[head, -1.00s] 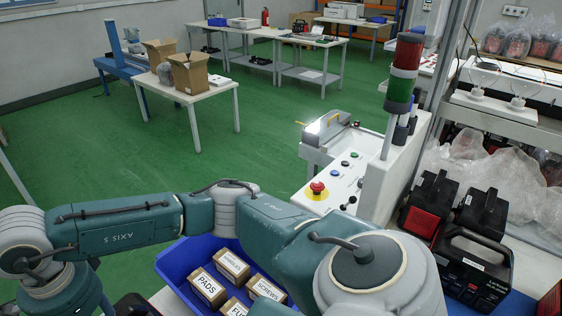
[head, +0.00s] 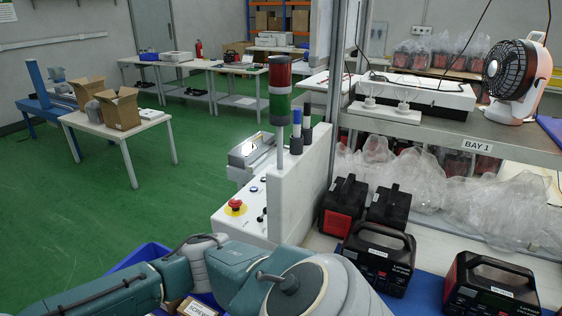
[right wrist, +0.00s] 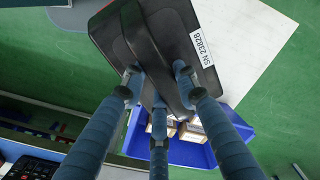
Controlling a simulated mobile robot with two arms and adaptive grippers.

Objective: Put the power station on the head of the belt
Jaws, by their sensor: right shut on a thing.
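My right gripper (right wrist: 157,87) is shut on a dark power station (right wrist: 172,28) with a white label reading SN 23828, in the right wrist view. The held station hangs over the blue bin and a pale surface; its far end is cut off by the frame's top. A pale machine with a control panel (head: 240,215) and a red, green and white signal tower (head: 280,90) stands at centre in the head view. A short belt-like unit (head: 250,152) sits behind its panel, mostly hidden. My left gripper is not in view.
Several other black and red power stations, including a near one (head: 378,262), stand on the right bench under the BAY 1 shelf (head: 440,143). A fan (head: 512,75) sits on the shelf. A blue bin (head: 140,258) holds small boxes. Green floor (head: 70,220) is clear at left.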

